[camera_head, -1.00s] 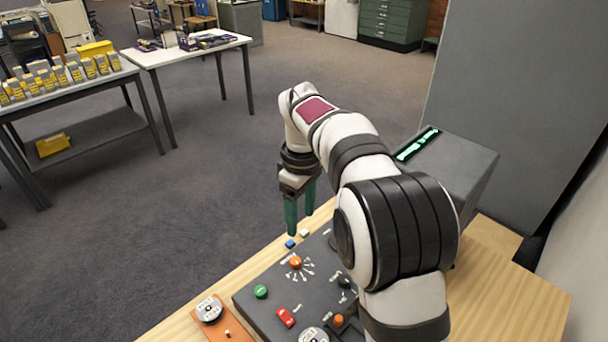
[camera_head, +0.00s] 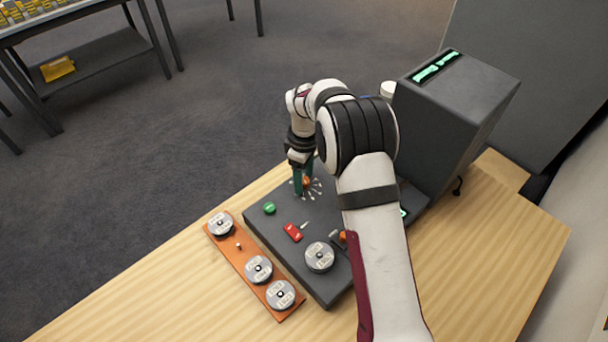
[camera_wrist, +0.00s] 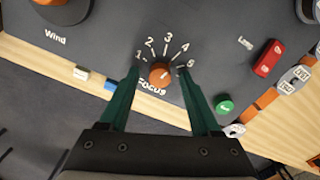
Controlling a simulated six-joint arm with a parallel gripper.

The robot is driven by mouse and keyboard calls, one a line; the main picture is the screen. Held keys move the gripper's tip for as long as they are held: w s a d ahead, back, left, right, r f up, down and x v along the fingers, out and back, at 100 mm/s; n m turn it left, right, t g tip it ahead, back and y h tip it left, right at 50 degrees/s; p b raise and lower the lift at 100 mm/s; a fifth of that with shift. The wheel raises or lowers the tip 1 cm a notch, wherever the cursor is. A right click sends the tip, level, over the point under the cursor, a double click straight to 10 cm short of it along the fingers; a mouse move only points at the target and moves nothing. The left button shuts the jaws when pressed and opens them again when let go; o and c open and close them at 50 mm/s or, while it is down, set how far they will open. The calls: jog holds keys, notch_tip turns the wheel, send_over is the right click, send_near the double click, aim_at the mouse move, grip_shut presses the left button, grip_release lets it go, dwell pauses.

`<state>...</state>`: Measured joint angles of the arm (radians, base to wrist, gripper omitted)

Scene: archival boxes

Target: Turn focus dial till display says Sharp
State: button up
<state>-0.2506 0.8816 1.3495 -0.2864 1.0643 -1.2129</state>
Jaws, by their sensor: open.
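The focus dial (camera_wrist: 160,74) is an orange knob on the dark grey panel, with the word FOCUS and a numbered scale from 1 to 5 around it in the wrist view. It shows partly in the head view (camera_head: 307,181). My gripper (camera_wrist: 160,82) is open, its two green fingers on either side of the dial; I cannot tell whether they touch it. The display (camera_head: 436,67) is a green lit strip on top of the dark box at the back right. Its text is too small to read, and where the dial points is unclear.
The panel (camera_head: 330,279) also bears a green button (camera_head: 269,208), a red switch (camera_head: 292,232) and a reel (camera_head: 319,257). An orange rack (camera_head: 246,262) with several reels lies to its left. Bare wooden table (camera_head: 160,301) is at the front left.

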grip_shut()
dwell(0.3)
jog(key=shift+m, duration=2.8)
grip_release()
